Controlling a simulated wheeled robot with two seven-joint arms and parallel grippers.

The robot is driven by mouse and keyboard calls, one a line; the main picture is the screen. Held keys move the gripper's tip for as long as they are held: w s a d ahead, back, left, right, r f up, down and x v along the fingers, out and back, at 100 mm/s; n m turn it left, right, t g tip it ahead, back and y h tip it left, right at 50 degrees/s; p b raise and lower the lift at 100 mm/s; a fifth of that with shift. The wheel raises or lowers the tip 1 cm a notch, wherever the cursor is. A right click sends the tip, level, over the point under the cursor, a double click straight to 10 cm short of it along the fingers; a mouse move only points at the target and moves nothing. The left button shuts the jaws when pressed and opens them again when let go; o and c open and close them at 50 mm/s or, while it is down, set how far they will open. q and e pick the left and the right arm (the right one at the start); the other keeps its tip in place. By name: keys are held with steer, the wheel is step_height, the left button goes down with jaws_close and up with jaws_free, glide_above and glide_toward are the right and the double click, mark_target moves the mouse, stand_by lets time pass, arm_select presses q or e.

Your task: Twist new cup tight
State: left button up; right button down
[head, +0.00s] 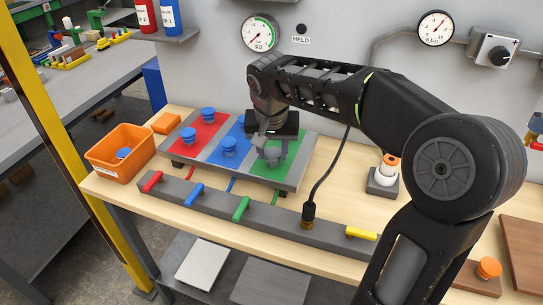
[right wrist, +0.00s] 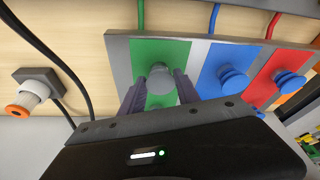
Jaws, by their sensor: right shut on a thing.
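A grey board (head: 303,155) with red, blue and green panels lies on the wooden bench. A grey cup (head: 273,157) sits on the green panel (head: 268,170); it also shows in the right wrist view (right wrist: 161,84). My right gripper (head: 271,146) reaches down over the green panel and is shut on this grey cup, a finger on each side. The cup's base is partly hidden, so I cannot tell how it is seated. Blue cups stand on the red panel (head: 190,148) and the blue panel (head: 229,145). My left gripper is out of view.
An orange bin (head: 108,160) with a blue cup in it stands left of the board. A lever rail (head: 215,205) runs along the front. An orange-topped white part (head: 388,168) stands in a grey holder to the right, near a black cable (head: 330,178). A gauge (head: 260,33) hangs above.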

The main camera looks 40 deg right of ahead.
steer(key=m, duration=0.2)
steer(key=shift+w+a+m+g+h+b, duration=0.1)
steer(key=shift+m+g+h+b, duration=0.2)
steer(key=c, duration=0.8)
jaws_free()
steer(key=shift+r, duration=0.1)
steer(key=v, duration=0.7)
steer(key=shift+r, duration=0.3)
steer(key=shift+a, duration=0.1)
